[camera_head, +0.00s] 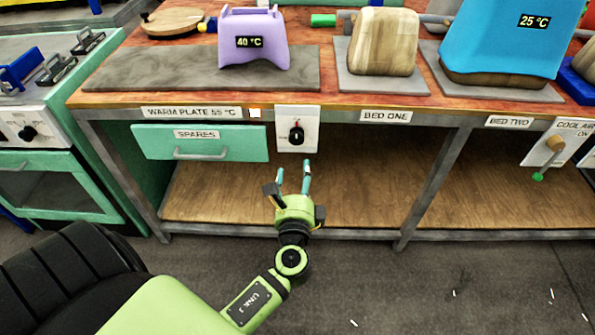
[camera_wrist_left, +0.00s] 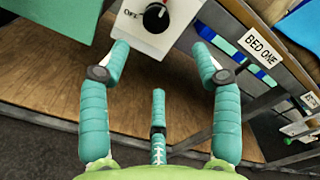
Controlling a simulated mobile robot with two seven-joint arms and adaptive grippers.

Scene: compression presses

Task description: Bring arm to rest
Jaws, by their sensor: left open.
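My left gripper (camera_head: 293,178) is open and empty in the head view. It is raised in front of the bench, just below the white switch panel (camera_head: 297,128) with its black knob. Its teal fingers also show in the left wrist view (camera_wrist_left: 162,65), spread apart with the panel and knob (camera_wrist_left: 156,18) beyond them. I cannot tell the exact gap to the panel, and nothing is between the fingers. My right gripper is in neither view.
The bench (camera_head: 335,100) carries a purple press (camera_head: 252,55) reading 40 °C on the warm plate (camera_head: 120,72), a wooden block (camera_head: 384,42) on bed one, and a blue press (camera_head: 500,50) reading 25 °C. The spares drawer (camera_head: 200,145) is shut. The lower shelf (camera_head: 360,195) looks empty. A lever (camera_head: 545,160) sticks out at right.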

